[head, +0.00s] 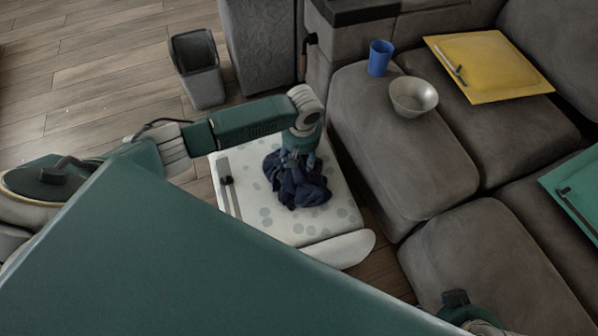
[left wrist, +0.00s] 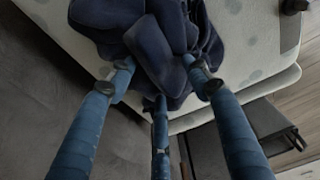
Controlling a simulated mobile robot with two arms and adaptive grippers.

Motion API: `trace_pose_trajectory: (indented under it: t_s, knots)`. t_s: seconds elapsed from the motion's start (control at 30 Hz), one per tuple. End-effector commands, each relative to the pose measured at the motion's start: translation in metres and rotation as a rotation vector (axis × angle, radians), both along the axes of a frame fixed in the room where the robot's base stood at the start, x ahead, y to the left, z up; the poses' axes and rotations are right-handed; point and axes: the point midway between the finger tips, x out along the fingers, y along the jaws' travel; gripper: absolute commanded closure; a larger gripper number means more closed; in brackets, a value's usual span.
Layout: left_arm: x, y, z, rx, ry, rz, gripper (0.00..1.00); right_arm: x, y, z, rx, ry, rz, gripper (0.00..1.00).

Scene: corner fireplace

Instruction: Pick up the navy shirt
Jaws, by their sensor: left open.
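The navy shirt (head: 297,184) lies crumpled in a heap on a white spotted surface (head: 330,226) in the head view. It also fills the top middle of the left wrist view (left wrist: 160,45). My left gripper (head: 299,160) is over the shirt's upper part, pointing down. In the left wrist view its blue fingers (left wrist: 158,90) are spread, with their tips at or against the shirt's folds. The fingers are open. Whether the tips press into the cloth is hard to tell. My right gripper cannot be made out in the head view; only a small part of that arm shows at the bottom right.
A grey couch (head: 400,165) stands close to the right of the white surface. On it are a blue cup (head: 380,58), a bowl (head: 413,97), a yellow folder-like item (head: 490,65) and a teal one (head: 580,190). A grey bin (head: 198,68) stands on the floor behind.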

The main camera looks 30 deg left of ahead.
Motion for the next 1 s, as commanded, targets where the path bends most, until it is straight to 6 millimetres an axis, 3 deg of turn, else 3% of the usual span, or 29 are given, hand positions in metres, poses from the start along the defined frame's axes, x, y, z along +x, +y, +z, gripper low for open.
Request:
trace_pose_trajectory:
  t_s: [0.07, 0.3, 0.77, 1.0]
  knots:
    - [0.000, 0.000, 0.000, 0.000, 0.000, 0.000, 0.53, 0.000, 0.000, 0.000, 0.000, 0.000, 0.000, 0.60]
    - [0.000, 0.000, 0.000, 0.000, 0.001, 0.000, 1.00, 0.000, 0.000, 0.000, 0.000, 0.000, 0.000, 0.60]
    - [0.000, 0.000, 0.007, 0.000, 0.000, 0.000, 1.00, 0.000, 0.000, 0.003, 0.000, 0.000, 0.000, 0.60]
    - [0.001, -0.001, 0.041, -0.001, -0.003, 0.000, 1.00, 0.000, 0.000, 0.017, 0.000, -0.001, 0.000, 0.60]
